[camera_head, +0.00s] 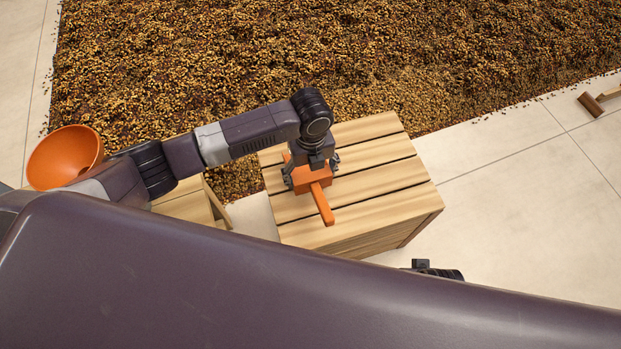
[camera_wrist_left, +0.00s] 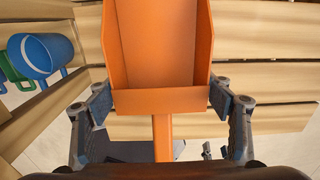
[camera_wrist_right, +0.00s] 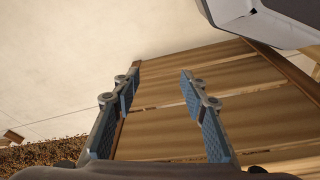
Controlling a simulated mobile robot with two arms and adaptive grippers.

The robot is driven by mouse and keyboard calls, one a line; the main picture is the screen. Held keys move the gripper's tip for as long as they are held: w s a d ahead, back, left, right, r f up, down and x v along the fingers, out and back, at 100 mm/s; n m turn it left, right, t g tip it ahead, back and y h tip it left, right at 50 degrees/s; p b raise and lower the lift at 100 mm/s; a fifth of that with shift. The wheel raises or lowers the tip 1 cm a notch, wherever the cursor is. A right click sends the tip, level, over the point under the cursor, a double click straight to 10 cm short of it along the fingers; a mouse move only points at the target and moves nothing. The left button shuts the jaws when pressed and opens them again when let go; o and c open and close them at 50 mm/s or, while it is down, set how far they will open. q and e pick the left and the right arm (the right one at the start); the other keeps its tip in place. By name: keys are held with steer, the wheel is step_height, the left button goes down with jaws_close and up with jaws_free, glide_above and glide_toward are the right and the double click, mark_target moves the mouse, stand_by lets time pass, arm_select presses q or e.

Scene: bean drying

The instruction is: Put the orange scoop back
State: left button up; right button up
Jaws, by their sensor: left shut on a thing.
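The orange scoop (camera_head: 322,203) is at the slatted wooden table (camera_head: 372,153), its handle pointing toward me. My left gripper (camera_head: 314,176) is over the scoop's body, with one finger on each side of it. In the left wrist view, the scoop (camera_wrist_left: 160,45) has its open tray facing the camera, and the left fingers (camera_wrist_left: 160,95) are shut on its sides near the handle end. I cannot tell whether the scoop touches the tabletop. My right gripper (camera_wrist_right: 160,78) is open and empty, with wooden slats beyond it.
An orange bowl (camera_head: 63,155) is at the left, near a smaller wooden stand (camera_head: 190,207). Blue (camera_wrist_left: 42,54) and green (camera_wrist_left: 18,74) containers show in the left wrist view. Beans (camera_head: 330,60) cover the floor behind. A wooden-headed tool (camera_head: 591,104) lies far right.

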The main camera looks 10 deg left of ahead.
arm_select(q)
steer(key=shift+f, duration=0.6)
steer(key=shift+f+p, duration=0.2)
steer(key=shift+p, duration=0.1)
steer(key=shift+f, duration=0.3)
arm_select(e)
steer(key=shift+s+f, duration=0.15)
steer(key=shift+f, duration=0.5)
arm_select(q)
steer(key=shift+f, duration=0.1)
steer(key=o, duration=1.3)
arm_select(e)
steer(key=shift+r, duration=0.1)
arm_select(q)
steer(key=shift+f, duration=0.1)
